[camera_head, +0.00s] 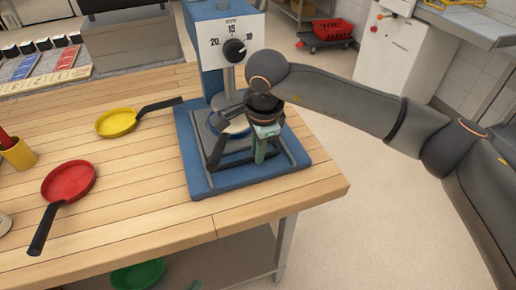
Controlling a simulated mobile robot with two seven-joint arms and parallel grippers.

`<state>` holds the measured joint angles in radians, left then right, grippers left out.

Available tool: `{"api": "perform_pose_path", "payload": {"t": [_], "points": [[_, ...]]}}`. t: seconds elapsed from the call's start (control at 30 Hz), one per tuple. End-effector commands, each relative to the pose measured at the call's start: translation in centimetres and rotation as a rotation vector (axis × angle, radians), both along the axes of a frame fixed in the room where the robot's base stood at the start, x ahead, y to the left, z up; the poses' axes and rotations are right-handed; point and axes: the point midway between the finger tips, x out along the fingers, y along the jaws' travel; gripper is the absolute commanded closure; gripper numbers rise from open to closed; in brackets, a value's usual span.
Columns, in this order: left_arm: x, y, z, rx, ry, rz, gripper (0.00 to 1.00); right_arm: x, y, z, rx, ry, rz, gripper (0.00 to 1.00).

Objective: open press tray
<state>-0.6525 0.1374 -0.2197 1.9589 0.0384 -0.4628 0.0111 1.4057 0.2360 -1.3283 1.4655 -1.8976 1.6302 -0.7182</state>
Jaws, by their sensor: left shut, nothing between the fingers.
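The press (238,60) stands on the wooden counter, with a blue base and column and a white face with a black dial. Its dark tray frame (217,151) sits low over the blue base, and a pale round plate shows behind my gripper. My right gripper (261,152), on the arm from the right, points down with greenish fingers at the front of the tray. Whether its fingers are parted or closed on the tray is hidden. A small greenish tip at the bottom edge appears to be my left gripper (194,285), shut and empty, away from the press.
A yellow pan (116,122) and a red pan (69,181) lie on the counter (140,205), left of the press. A yellow cup (18,154) is at the far left. A green pan (138,274) is on the shelf below. The front right counter is clear.

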Motion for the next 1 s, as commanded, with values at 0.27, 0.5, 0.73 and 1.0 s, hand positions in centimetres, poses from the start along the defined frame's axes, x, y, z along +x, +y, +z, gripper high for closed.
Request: {"api": "perform_pose_path", "payload": {"t": [0.27,0.5,0.73,1.0], "points": [[0.10,-0.01,0.19,-0.001,-0.003,0.000,1.00,0.01,-0.01,0.05,0.000,-0.001,0.000,1.00],[0.11,-0.02,0.20,-0.001,-0.003,0.000,1.00,0.02,-0.01,0.07,0.000,-0.001,0.000,1.00],[0.10,-0.04,0.19,-0.001,-0.003,-0.001,1.00,0.03,-0.01,0.10,0.000,-0.001,0.000,1.00],[0.09,-0.06,0.17,-0.001,-0.003,-0.001,1.00,0.04,-0.02,0.11,0.001,-0.002,-0.001,1.00]]}}
